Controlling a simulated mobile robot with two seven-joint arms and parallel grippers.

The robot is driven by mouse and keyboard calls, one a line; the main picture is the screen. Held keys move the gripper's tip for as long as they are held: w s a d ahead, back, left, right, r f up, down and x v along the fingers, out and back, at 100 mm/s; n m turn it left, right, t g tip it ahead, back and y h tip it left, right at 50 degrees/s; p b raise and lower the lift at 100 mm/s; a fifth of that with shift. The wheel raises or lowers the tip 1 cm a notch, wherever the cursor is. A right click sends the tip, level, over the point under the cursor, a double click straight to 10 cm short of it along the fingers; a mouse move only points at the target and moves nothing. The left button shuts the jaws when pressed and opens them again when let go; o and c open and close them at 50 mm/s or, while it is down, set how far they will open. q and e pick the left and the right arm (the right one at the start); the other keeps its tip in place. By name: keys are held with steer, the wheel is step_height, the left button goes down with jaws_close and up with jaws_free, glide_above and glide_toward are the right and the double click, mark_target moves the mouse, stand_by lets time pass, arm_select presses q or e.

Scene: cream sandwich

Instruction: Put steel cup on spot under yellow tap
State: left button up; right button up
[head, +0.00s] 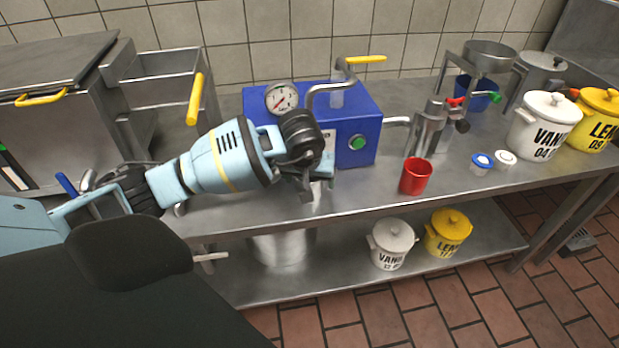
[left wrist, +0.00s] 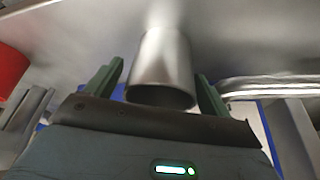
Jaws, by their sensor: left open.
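The steel cup (head: 317,203) stands near the front edge of the counter, partly hidden by my left gripper (head: 316,180). In the left wrist view, the steel cup (left wrist: 162,62) lies between the two green fingers of the left gripper (left wrist: 157,85), with small gaps showing on both sides. That gripper is open around the cup. My right gripper is not in view.
A red cup (head: 415,177) stands to the right on the counter (head: 450,186). A steel device with red and green handles (head: 428,130) is behind it. White and yellow lidded pots stand at the right, with others on the lower shelf. A yellow lever (head: 195,100) stands at the left.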

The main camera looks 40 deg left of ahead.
arm_select(q)
steer(key=p+v, duration=0.1)
steer(key=v, duration=1.1)
steer(key=shift+r, duration=0.1)
